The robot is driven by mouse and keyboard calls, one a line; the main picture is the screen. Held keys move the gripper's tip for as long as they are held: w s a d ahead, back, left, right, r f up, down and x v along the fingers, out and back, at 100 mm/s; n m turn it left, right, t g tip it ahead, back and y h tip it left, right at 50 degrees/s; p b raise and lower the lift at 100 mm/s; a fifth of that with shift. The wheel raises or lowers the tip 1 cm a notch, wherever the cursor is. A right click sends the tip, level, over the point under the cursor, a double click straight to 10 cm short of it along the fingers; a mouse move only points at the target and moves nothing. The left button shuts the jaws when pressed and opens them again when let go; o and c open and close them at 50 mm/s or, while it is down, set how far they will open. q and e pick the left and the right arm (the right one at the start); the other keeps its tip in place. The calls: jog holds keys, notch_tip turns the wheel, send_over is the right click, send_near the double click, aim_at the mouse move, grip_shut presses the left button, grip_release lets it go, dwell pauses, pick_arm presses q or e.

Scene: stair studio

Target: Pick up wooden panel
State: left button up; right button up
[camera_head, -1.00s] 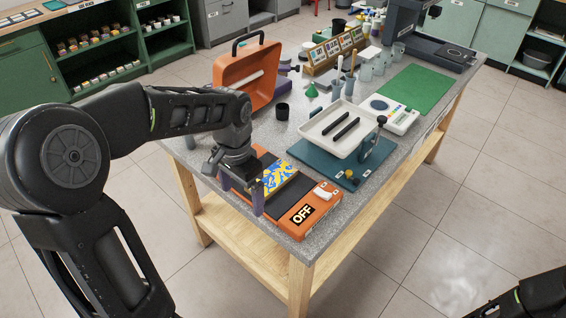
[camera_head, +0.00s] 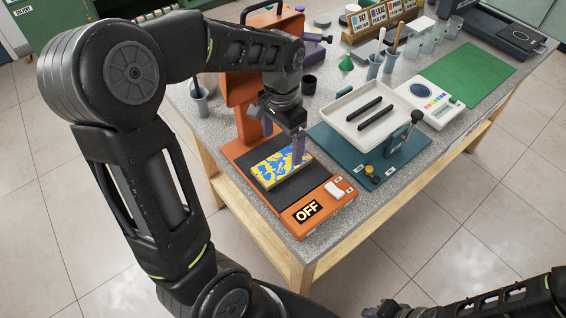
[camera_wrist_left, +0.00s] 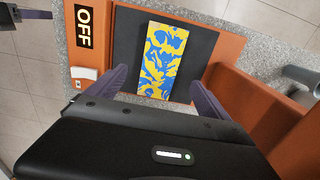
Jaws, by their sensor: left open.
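The panel (camera_head: 281,166) is a flat rectangular slab with a yellow and blue pattern. It lies on the black bed of an orange machine (camera_head: 321,204) marked OFF. In the left wrist view the panel (camera_wrist_left: 163,60) is seen from above, between the directions of my two fingers. My left gripper (camera_head: 284,138) is open and empty at the panel's far side, its purple fingers hiding part of that edge. In the left wrist view the left gripper's fingertips (camera_wrist_left: 158,77) stand apart. My right gripper (camera_head: 382,309) is partly cut off at the bottom edge; its jaws are unclear.
The machine's orange upright (camera_head: 245,115) stands close behind my left gripper. A white tray (camera_head: 350,106) with two black bars sits over a teal base (camera_head: 330,140) to the right. A green mat (camera_head: 474,71) lies clear.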

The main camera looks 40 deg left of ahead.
aim_at(282, 163)
pick_arm(q)
jog(key=shift+f, duration=1.05)
jog(key=shift+f+p, duration=0.6)
jog(key=shift+f, duration=2)
jog(key=shift+c, duration=0.2)
jog(key=c, duration=1.7)
jog(key=shift+r, duration=0.1)
